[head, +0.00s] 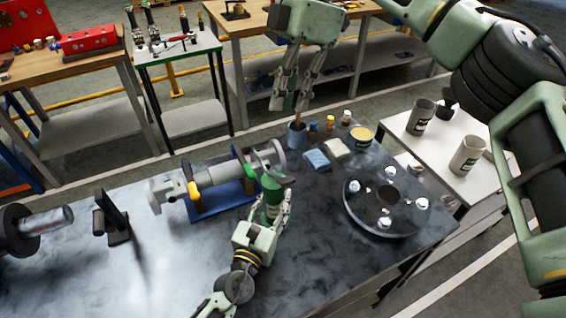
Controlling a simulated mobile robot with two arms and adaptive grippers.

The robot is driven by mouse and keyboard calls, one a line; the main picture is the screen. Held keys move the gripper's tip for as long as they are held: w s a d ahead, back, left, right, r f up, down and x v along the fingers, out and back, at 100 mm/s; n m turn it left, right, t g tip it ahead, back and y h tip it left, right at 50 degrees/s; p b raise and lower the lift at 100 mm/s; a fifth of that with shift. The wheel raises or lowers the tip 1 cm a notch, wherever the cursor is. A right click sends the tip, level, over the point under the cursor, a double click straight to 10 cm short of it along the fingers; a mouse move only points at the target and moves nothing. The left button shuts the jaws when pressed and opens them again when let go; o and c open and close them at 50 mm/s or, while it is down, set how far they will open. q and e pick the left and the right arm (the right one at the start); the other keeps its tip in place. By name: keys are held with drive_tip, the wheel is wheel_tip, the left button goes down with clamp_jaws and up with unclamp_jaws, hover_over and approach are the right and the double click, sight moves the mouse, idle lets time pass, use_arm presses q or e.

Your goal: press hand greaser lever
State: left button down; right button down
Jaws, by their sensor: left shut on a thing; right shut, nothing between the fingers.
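A green cylindrical body with a pale label, apparently the hand greaser (271,190), stands at the right end of the grey pump assembly (215,172) on the dark bench. My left gripper (276,196) is shut on this green body, and its fingers hide part of it. The lever cannot be clearly told from the grey parts behind the green body. My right gripper (290,104) is shut and empty, higher up and farther back, near a brown handle standing in a blue cup (297,134).
A blue cloth (317,160), a pale cloth (338,148), small bottles and a yellow-topped tin (360,137) lie behind. A black round plate (385,208) with pale fittings is at right. A white table (440,180) holds grey canisters. The front bench surface is mostly clear.

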drive_tip(key=shift+s+r, duration=0.1)
drive_tip(key=shift+r, duration=0.45)
drive_tip(key=shift+a+f, duration=0.1)
drive_tip(key=shift+f, duration=0.05)
hover_over(282, 183)
drive_tip(key=w, duration=0.2)
wheel_tip(282, 183, down, 11)
drive_tip(key=shift+w+f, duration=0.1)
drive_tip(key=shift+f, duration=0.05)
drive_tip(key=shift+s+d+f, duration=0.25)
drive_tip(key=shift+s+f, duration=0.15)
drive_tip(key=shift+f, duration=0.15)
drive_tip(key=shift+s+d+f+t, duration=0.2)
drive_tip(key=shift+s+f+t, duration=0.05)
drive_tip(key=shift+f+t, duration=0.05)
